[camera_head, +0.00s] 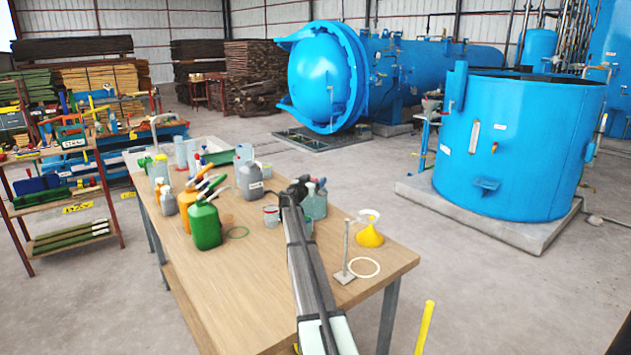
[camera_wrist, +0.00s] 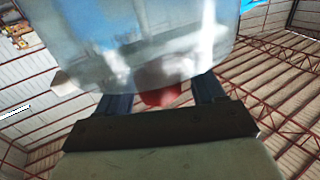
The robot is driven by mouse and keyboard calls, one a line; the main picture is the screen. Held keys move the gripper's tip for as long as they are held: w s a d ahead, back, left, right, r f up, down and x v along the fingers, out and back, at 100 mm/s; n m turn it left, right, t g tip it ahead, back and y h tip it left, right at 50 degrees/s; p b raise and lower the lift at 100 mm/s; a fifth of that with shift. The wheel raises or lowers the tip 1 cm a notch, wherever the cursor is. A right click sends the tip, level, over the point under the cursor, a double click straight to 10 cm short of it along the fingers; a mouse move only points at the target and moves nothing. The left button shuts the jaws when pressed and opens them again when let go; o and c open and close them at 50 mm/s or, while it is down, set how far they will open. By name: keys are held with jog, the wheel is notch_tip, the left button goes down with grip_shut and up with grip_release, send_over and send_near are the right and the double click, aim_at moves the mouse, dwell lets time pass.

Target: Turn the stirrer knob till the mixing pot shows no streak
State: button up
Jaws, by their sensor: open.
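In the wrist view a large see-through vessel (camera_wrist: 130,45), which looks like the mixing pot, fills the upper middle. Bluish-grey and white patches show in it; I cannot tell streaks from reflections. A red knob (camera_wrist: 162,92) shows at the vessel's edge, between the two dark fingers of my gripper (camera_wrist: 163,97). The fingers are apart, with gaps showing beside the knob; contact is unclear. In the head view my gripper (camera_head: 290,193) is over the wooden table, beside a small clear pot (camera_head: 271,217).
Green (camera_head: 204,226) and grey (camera_head: 250,180) jugs crowd the table left of my arm. The near tabletop (camera_head: 225,290) is clear.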

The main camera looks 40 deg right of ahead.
jog(key=shift+w+d, duration=0.25)
jog(key=shift+d, duration=0.25)
jog(key=shift+c, duration=0.2)
jog(key=c, duration=0.9)
